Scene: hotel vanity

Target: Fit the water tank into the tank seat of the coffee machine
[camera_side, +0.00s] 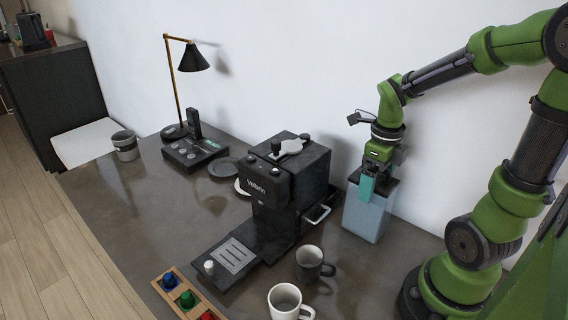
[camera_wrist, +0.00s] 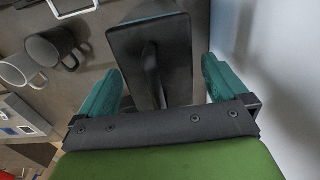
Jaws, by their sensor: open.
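The water tank (camera_side: 366,214) is a pale blue box with a dark lid, standing upright on the counter right of the coffee machine (camera_side: 291,183). In the wrist view its dark lid (camera_wrist: 174,42) with a raised handle lies between my fingers. My gripper (camera_side: 368,187) is over the tank top, teal fingers pointing down. In the wrist view my gripper (camera_wrist: 162,66) is open, one finger on each side of the lid handle, with gaps to it. The tank seat (camera_side: 318,215) appears as a light metal frame at the machine's right side; its frame also shows in the wrist view (camera_wrist: 72,8).
A dark mug (camera_side: 309,264) and a white mug (camera_side: 284,300) stand in front of the seat. A pod rack (camera_side: 187,300), a lamp (camera_side: 189,60) and a black device (camera_side: 194,152) are further left. The white wall is close behind the tank.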

